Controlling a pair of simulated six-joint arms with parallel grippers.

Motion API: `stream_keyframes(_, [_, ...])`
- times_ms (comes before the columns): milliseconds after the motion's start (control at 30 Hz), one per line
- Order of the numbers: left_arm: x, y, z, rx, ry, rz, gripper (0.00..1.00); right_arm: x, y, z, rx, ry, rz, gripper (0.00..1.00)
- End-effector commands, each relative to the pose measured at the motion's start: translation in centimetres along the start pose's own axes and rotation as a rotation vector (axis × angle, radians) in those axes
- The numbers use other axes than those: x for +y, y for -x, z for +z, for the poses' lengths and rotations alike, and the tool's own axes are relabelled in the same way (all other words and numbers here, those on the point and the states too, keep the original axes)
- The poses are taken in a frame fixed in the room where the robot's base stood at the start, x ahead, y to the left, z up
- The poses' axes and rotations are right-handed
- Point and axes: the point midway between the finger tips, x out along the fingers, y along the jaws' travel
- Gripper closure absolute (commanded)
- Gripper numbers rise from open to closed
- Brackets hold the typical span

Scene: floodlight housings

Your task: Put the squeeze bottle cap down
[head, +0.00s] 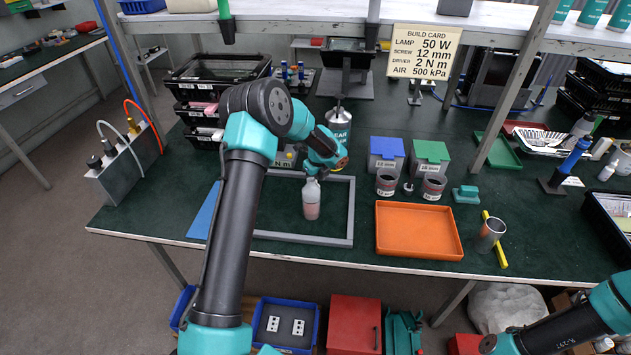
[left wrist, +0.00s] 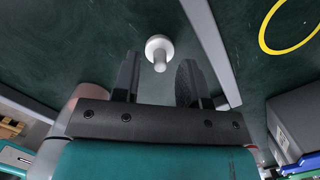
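The squeeze bottle cap (left wrist: 160,49), a white disc with a short nozzle, shows in the left wrist view against the dark green mat. My left gripper (left wrist: 157,78) is open, with its fingers on either side of the cap's line and a visible gap to each. The cap seems to rest on the mat, nozzle toward the camera. The squeeze bottle (head: 312,200), translucent with pink contents, stands upright under my left wrist in the head view; part of it shows beside the left finger (left wrist: 88,94). I cannot make out the cap in the head view.
A grey frame (head: 351,225) borders the work area around the bottle. To its right are an orange tray (head: 420,252), blue and green bins (head: 432,152), and two labelled cups (head: 434,187). A metal cup (head: 492,232) stands by a yellow bar. A steel can (head: 338,125) stands behind my left wrist.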

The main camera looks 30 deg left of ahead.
Motion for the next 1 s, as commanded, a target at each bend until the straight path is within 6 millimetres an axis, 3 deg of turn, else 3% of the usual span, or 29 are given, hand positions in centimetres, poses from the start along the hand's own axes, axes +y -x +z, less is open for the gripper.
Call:
stream_keyframes(500, [-0.1, 9.1, 0.0, -0.001, -0.001, -0.002, 0.61, 0.0, 0.0, 0.0, 0.0, 0.0, 0.0, 0.57])
stream_keyframes(700, [0.0, 10.4, 0.0, -0.001, -0.002, -0.002, 0.61, 0.0, 0.0, 0.0, 0.0, 0.0, 0.0, 0.57])
stream_keyframes(1000, [0.0, 10.4, 0.0, 0.0, -0.001, -0.001, 0.61, 0.0, 0.0, 0.0, 0.0, 0.0, 0.0, 0.57])
